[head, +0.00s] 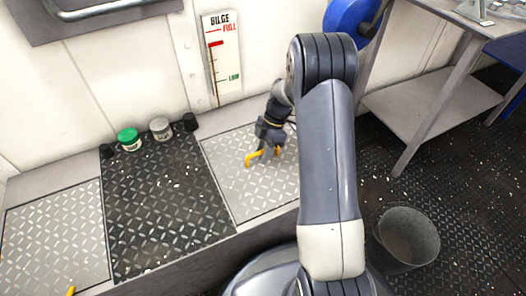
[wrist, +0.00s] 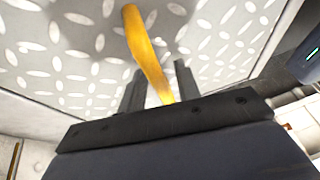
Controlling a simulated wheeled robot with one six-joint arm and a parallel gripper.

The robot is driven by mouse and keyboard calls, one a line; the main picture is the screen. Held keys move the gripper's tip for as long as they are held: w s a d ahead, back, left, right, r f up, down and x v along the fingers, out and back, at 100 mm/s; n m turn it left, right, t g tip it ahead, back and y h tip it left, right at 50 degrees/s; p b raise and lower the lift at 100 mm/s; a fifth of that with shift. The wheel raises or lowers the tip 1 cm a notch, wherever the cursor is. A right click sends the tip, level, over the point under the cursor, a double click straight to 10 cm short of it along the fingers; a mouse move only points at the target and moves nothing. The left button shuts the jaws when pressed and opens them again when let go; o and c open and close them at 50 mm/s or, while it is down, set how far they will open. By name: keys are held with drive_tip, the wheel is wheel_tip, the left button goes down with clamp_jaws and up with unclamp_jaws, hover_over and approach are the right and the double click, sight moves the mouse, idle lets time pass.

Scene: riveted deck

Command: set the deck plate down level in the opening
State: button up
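The deck plate (head: 231,188) is light grey with a raised tread pattern and a yellow handle (head: 254,159). In the head view it looks about level with the deck, in the space right of a dark tread panel; I cannot tell if it sits slightly raised. Any opening below it is hidden. My gripper (head: 269,141) is over the plate at its handle. In the wrist view the plate (wrist: 70,50) fills the upper part.
The dark panel (head: 160,205) has another light plate (head: 55,235) on its left. A green-lidded jar (head: 130,140) and a grey-lidded jar (head: 160,129) stand at its back by the wall. A bucket (head: 406,238) and a bench (head: 430,100) are at right.

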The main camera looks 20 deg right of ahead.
drive_tip(key=shift+o, duration=0.6)
drive_tip(key=shift+f, duration=0.1)
drive_tip(key=p+v, duration=0.4)
drive_tip(key=v, duration=0.7)
drive_tip(key=b+x, duration=0.3)
drive_tip(key=x, duration=0.7)
drive_tip(key=shift+s+a, duration=0.1)
drive_tip(key=shift+a, duration=0.15)
